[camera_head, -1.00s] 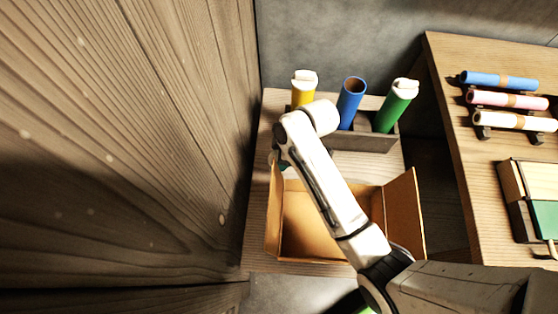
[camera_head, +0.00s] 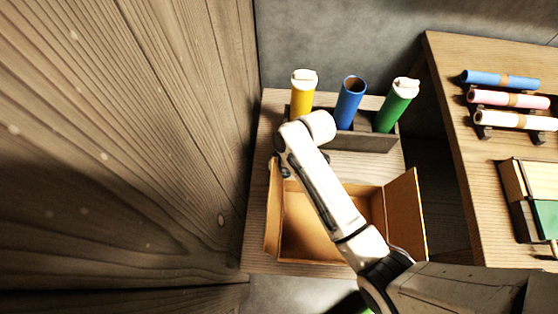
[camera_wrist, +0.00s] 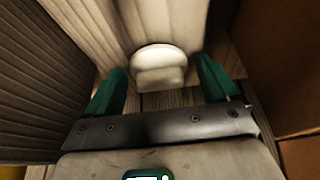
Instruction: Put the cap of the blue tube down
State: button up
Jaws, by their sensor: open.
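The blue tube (camera_head: 349,104) stands in the rack with its dark open top showing and no cap on it. Its white cap (camera_wrist: 160,68) shows in the wrist view between the two green fingers, with a gap on each side. The cap appears to rest on the wooden surface. My gripper (camera_wrist: 162,90) is open around the cap and not closed on it. In the head view my gripper (camera_head: 285,168) is mostly hidden behind my arm, near the box's left flap, and the cap is hidden there.
A yellow tube (camera_head: 302,100) and a green tube (camera_head: 391,112), both white-capped, stand in the dark rack (camera_head: 365,142). An open cardboard box (camera_head: 404,205) stands in front. A wooden wall (camera_head: 120,140) rises close on the left. Rolled tubes lie on the right table (camera_head: 450,120).

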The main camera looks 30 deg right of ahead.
jog(key=p+v, duration=0.2)
jog(key=v, duration=1)
jog(key=shift+r, duration=0.2)
jog(key=shift+a, duration=0.1)
